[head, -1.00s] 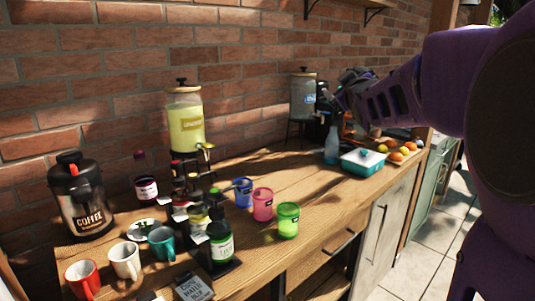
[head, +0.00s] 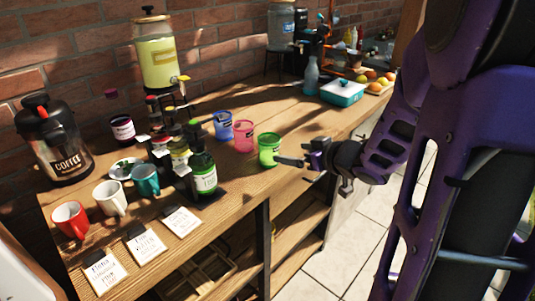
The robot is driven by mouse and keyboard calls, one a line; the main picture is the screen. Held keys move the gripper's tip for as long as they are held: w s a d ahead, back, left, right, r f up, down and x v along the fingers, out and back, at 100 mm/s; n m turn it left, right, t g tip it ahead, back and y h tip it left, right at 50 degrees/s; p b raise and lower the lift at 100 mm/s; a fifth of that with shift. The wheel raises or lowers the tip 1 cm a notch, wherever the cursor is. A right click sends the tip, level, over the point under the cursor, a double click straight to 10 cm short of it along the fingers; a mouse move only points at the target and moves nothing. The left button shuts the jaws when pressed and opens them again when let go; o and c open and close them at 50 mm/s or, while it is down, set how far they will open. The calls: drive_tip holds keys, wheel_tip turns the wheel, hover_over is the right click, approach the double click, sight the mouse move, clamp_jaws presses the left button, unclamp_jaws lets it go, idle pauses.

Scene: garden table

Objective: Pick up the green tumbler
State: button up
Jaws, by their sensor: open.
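The green tumbler (head: 267,151) stands upright near the front edge of the wooden table, at the right end of a row of tumblers. A pink tumbler (head: 243,137) and a blue tumbler (head: 222,125) stand to its left, close by. My gripper (head: 292,163) is open and comes in from the right, at about the tumbler's height. A dark finger points at the green tumbler and its tip appears very near the right side. Whether it touches cannot be told. The other finger is hard to make out.
Dark bottles (head: 203,172) stand left of the tumblers, with mugs (head: 109,198) and a coffee pot (head: 54,145) farther left. A lemonade dispenser (head: 157,62) stands behind. A teal dish (head: 342,93) sits at the back right. Bare wood lies behind the green tumbler.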

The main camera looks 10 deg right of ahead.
sight(263, 147)
drive_tip(key=b+x, duration=0.3)
drive_tip(key=x, duration=1.2)
drive_tip(key=shift+w, duration=0.35)
drive_tip(key=c, duration=1.3)
